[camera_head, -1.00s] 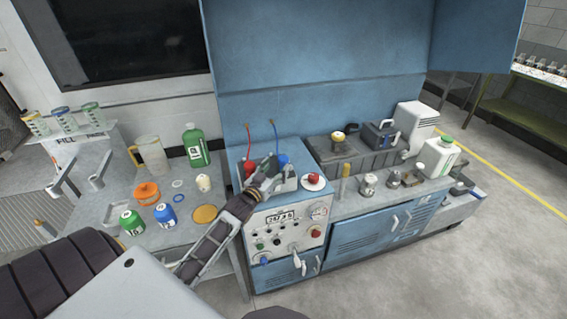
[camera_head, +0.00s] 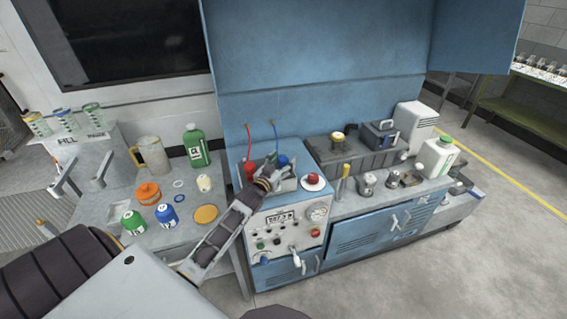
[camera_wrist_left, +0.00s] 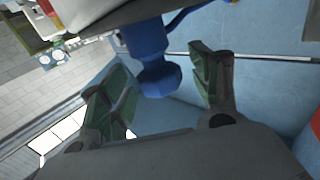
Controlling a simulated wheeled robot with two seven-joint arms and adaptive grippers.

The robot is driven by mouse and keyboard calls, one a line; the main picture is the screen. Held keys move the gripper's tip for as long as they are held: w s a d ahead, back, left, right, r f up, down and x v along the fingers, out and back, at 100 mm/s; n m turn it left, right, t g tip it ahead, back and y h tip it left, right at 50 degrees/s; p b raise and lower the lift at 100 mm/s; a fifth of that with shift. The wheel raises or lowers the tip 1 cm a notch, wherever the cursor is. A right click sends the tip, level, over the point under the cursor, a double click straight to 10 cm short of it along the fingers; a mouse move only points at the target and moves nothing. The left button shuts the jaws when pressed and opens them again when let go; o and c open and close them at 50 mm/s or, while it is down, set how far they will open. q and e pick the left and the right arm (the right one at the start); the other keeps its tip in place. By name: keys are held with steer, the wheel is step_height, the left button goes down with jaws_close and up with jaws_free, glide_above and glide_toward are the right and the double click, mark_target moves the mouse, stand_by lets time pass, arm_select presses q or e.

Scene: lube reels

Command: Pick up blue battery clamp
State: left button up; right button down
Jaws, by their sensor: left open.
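The blue battery clamp (camera_head: 283,160) is at the grey tray (camera_head: 287,187) on top of the blue test unit, with a blue cable rising behind it. My left gripper (camera_head: 271,166) is at the tray, close beside the clamp. Its green-padded fingers (camera_wrist_left: 160,82) are open, with a visible gap to the clamp. My right gripper is not in view.
A red clamp (camera_head: 249,169) with a red cable is at the tray's left. A red button on a white disc (camera_head: 312,180) is just right of the tray. Bottles and a jug (camera_head: 152,154) stand on the left bench. A dark battery (camera_head: 380,134) is at the right.

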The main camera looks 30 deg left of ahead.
mark_target(283, 158)
arm_select(q)
steer(key=shift+w, duration=0.4)
steer(key=shift+c, duration=0.2)
steer(key=c, duration=1.1)
steer(key=shift+c, duration=0.2)
steer(key=shift+r+b, duration=0.35)
steer(key=shift+r, duration=4.65)
